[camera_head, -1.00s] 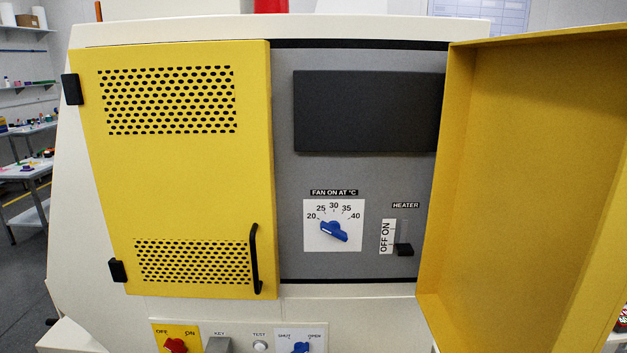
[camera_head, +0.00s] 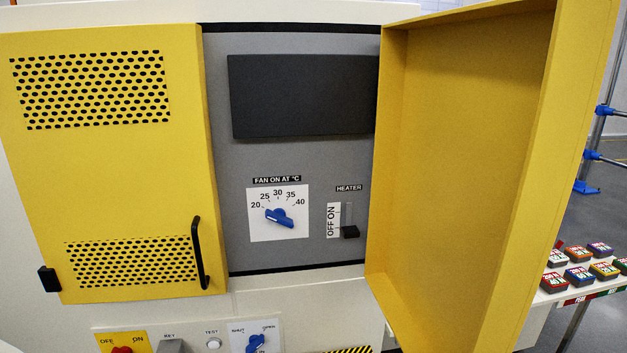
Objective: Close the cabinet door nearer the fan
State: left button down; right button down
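The cabinet has two yellow doors. The left door (camera_head: 110,195) has two perforated vent panels and a black handle (camera_head: 199,253); it lies close to the cabinet front, and I cannot tell if it is fully shut. The right door (camera_head: 465,150) stands wide open, its hollow inner side facing me. Between them shows the grey panel (camera_head: 310,160) with a dark rectangle and a blue fan dial (camera_head: 280,217) labelled "FAN ON AT °C". A heater slider (camera_head: 350,231) is right of the dial. No fan itself is clearly visible. Neither gripper is in view.
Below the doors are a red knob (camera_head: 122,350), a white test button (camera_head: 213,344) and a blue shut/open knob (camera_head: 256,343). At the right, a table holds several coloured labelled blocks (camera_head: 578,274), near a metal stand with blue clamps (camera_head: 604,110).

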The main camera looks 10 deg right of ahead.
aim_at(485, 111)
jog(key=l+u, duration=0.25)
jog(key=l, duration=0.8)
jog(key=k+l+u, duration=0.1)
jog(key=l+u, duration=0.15)
jog(key=l, duration=0.8)
